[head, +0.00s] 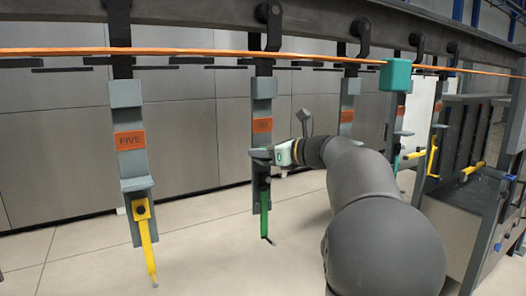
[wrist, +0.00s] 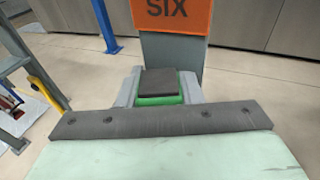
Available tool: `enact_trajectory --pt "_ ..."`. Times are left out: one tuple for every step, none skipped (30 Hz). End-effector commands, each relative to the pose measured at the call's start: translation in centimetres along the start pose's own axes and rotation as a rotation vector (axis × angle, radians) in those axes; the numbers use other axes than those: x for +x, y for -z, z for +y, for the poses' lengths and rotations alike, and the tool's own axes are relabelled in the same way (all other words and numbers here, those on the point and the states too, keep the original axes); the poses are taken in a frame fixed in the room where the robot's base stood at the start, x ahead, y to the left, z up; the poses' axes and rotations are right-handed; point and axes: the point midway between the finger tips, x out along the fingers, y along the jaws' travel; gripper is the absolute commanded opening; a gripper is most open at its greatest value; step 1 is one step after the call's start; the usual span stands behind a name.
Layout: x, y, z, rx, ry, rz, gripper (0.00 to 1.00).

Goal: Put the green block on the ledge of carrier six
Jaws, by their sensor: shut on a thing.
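Carrier six (head: 263,95) hangs second from the left in the head view. Its orange sign (wrist: 170,15) reads SIX in the wrist view. My gripper (head: 262,154) is in front of this carrier, below the sign, at about the height of its ledge. The wrist view shows the green block (wrist: 160,100) close in front of the carrier, with a dark square piece over its top. My gripper is shut on the block. The grey ledge (wrist: 127,90) shows around the block's sides. Whether the block touches it is hidden. The head view does not show the block clearly.
Carrier five (head: 133,165) hangs to the left with a yellow hook (head: 146,240). A green hook (head: 265,205) hangs below my gripper on carrier six. Other carriers hang to the right, near a teal box (head: 395,75). An orange line (head: 190,52) crosses above.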

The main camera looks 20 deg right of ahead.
Motion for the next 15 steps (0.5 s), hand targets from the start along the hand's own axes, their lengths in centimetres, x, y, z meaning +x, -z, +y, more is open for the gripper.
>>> enact_trajectory --pt "0.03 0.20 0.00 0.001 0.000 0.000 0.35" --pt "0.02 0.13 0.00 0.000 0.000 0.000 0.43" --pt "0.02 0.11 0.00 0.000 0.000 0.000 0.54" --pt "0.02 0.11 0.00 0.001 0.000 0.000 0.54" --pt "0.02 0.11 -0.01 0.001 0.000 0.000 0.54" --pt "0.02 0.11 -0.01 0.001 0.000 0.000 0.54" --pt "0.02 0.11 -0.01 0.001 0.000 0.000 0.54" --pt "0.02 0.11 -0.01 0.001 0.000 0.000 0.54" --pt "0.02 0.11 -0.01 0.000 0.000 0.000 0.54" --pt "0.01 0.10 0.00 0.000 0.000 0.000 0.54" --pt "0.01 0.07 0.00 0.000 0.000 0.000 0.54" --pt "-0.01 -0.06 0.00 0.000 0.000 0.000 0.54" --pt "-0.04 -0.24 0.00 0.000 0.000 0.000 0.54" --pt "-0.09 -0.45 -0.01 0.000 0.000 0.000 0.54" --pt "-0.53 -0.17 -0.06 0.000 0.002 0.000 0.54"
